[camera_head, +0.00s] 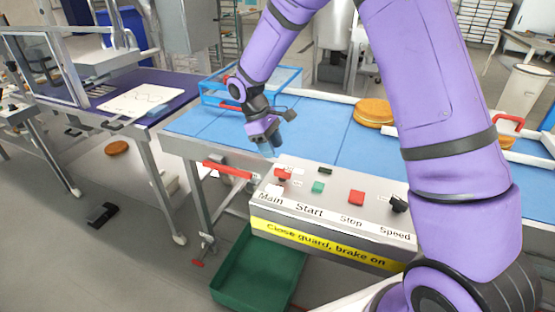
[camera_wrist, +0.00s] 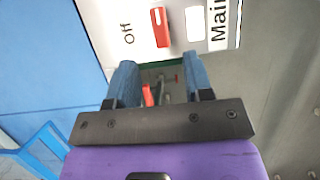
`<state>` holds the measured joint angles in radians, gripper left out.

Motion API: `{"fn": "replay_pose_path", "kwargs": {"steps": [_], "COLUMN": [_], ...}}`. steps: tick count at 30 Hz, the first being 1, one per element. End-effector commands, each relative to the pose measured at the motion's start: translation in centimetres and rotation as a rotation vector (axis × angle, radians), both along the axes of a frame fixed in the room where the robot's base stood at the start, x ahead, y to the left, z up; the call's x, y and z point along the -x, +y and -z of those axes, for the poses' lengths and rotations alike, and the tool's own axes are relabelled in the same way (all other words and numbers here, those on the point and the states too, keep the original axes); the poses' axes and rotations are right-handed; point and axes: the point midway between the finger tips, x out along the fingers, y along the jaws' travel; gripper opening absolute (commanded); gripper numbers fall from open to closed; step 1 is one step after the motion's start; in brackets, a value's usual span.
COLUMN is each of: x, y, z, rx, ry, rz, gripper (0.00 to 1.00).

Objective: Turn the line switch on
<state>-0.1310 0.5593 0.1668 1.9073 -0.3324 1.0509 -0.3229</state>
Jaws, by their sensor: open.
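The control panel (camera_head: 330,222) is a white sloped box on the conveyor's front edge, lettered Main, Start, Stop and Speed. Above Main is a red switch (camera_head: 283,173), which also shows in the wrist view (camera_wrist: 160,27) beside the word Off. A white plate lies between that switch and the word Main. The switch's exact position is hard to tell. My gripper (camera_head: 269,148) hangs just behind and left of the switch, pointing down. In the wrist view my gripper (camera_wrist: 160,76) is open and empty, and the switch is beyond its blue fingertips, apart from them.
A green button (camera_head: 318,187), a red button (camera_head: 356,197) and a black knob (camera_head: 398,203) sit right of the switch. A red handle (camera_head: 228,170) is at the left. A blue-framed guard (camera_head: 290,78) stands over the blue belt, with round golden items (camera_head: 373,112) farther right.

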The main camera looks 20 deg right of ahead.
Motion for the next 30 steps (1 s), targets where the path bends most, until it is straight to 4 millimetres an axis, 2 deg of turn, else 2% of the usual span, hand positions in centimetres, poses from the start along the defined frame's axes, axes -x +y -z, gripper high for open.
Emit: {"fn": "replay_pose_path", "kwargs": {"steps": [3,6,20,23,30], "x": [-0.5,-0.6,-0.6,-0.2,3.1], "y": [0.5,0.7,0.7,0.3,-1.9], "z": [-1.5,-2.2,-2.8,-4.2,-10.7], "rx": [0.0,0.0,0.0,-0.004,-0.026], "ry": [-0.003,-0.001,-0.005,-0.03,-0.152], "rz": [0.0,0.0,0.004,0.022,0.133], "gripper": [0.47,0.47,0.47,0.47,0.47]}}
